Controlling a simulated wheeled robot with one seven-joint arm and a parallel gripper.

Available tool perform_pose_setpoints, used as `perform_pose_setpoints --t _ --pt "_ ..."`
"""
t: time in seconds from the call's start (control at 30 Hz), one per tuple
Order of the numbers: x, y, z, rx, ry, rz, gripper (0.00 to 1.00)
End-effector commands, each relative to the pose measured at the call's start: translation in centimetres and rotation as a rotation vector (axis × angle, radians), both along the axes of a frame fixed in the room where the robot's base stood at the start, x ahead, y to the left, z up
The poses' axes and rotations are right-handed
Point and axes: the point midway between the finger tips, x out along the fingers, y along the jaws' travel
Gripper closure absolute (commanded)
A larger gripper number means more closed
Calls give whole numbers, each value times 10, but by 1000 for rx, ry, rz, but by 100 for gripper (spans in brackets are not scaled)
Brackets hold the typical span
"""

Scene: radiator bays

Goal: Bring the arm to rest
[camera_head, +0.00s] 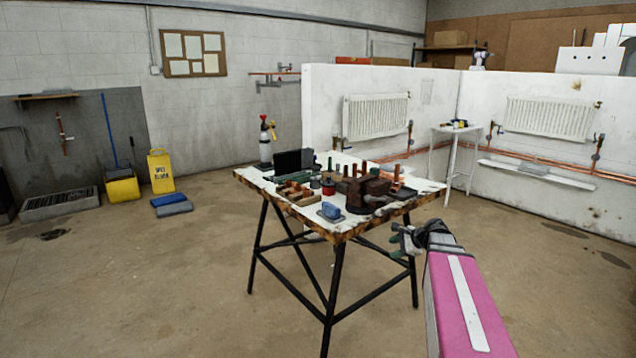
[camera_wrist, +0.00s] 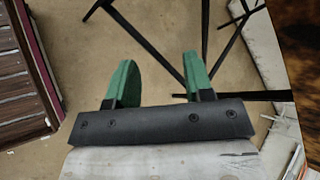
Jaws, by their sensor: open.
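My gripper (camera_head: 400,241) reaches in from the lower right of the head view, on my pink and grey arm. It is beside the right front corner of the workbench (camera_head: 335,231), a little below the level of its top. In the wrist view my gripper (camera_wrist: 157,82) shows two green fingers standing well apart. Nothing is between them. Behind the fingers I see bare floor and thin black trestle legs (camera_wrist: 150,40).
The bench holds a dark vise (camera_head: 368,194), a blue item (camera_head: 331,211) and several small fittings. Radiator bays (camera_head: 375,116) stand behind it. A yellow floor sign (camera_head: 160,171) and yellow bucket (camera_head: 122,187) are at the left. Floor at left is mostly clear.

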Motion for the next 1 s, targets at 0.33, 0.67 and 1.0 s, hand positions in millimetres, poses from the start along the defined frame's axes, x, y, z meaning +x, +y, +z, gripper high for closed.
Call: perform_pose_setpoints --t 0.33,0.67,1.0 --pt "-125 83 -106 -678 -36 817 53" --pt "-172 91 -130 -913 -41 1238 53" --pt "-172 91 -130 -913 -41 1238 53"
